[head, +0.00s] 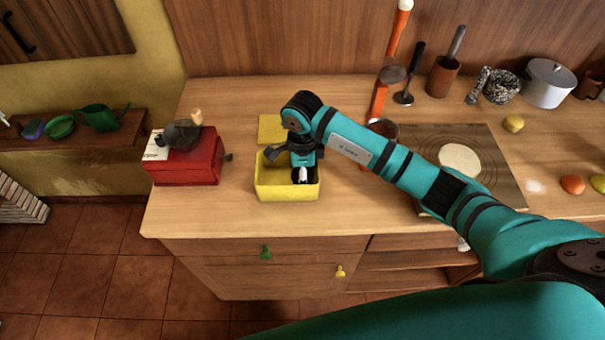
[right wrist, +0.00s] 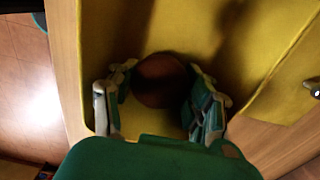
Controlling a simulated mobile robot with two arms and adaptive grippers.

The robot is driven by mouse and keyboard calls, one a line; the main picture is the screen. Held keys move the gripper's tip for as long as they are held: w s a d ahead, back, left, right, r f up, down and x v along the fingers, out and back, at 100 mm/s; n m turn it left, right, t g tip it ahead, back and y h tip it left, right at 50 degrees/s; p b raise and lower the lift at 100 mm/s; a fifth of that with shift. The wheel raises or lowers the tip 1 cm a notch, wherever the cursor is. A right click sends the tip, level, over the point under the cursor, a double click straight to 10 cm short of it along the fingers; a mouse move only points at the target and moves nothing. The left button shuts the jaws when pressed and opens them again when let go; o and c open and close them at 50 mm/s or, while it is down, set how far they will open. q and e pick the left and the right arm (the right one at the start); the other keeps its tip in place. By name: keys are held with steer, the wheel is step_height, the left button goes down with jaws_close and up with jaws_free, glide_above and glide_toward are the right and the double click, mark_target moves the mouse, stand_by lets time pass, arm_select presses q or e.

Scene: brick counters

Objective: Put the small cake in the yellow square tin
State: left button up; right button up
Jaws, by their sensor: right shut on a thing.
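The yellow square tin (head: 284,190) stands open near the front edge of the wooden counter, left of the middle in the head view. My right gripper (head: 303,175) points down into the tin. In the right wrist view, my right gripper (right wrist: 160,92) is shut on the small cake (right wrist: 158,78), a dark brown round thing between its fingers. The yellow walls of the tin (right wrist: 265,60) surround the cake there. Shadow hides whether the cake touches the tin's floor. In the head view the gripper hides most of the cake. My left gripper is not in view.
A yellow flat square (head: 271,128) lies behind the tin. A red grinder box (head: 190,165) stands to its left. The counter's front edge is close.

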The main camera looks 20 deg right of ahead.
steer(key=o, duration=0.9)
steer(key=shift+f, duration=0.1)
steer(key=shift+r+p, duration=0.35)
steer(key=shift+p, duration=0.05)
step_height(320, 180, up, 12)
steer(key=p, duration=0.6)
steer(key=shift+f, duration=0.2)
steer(key=shift+a, duration=0.1)
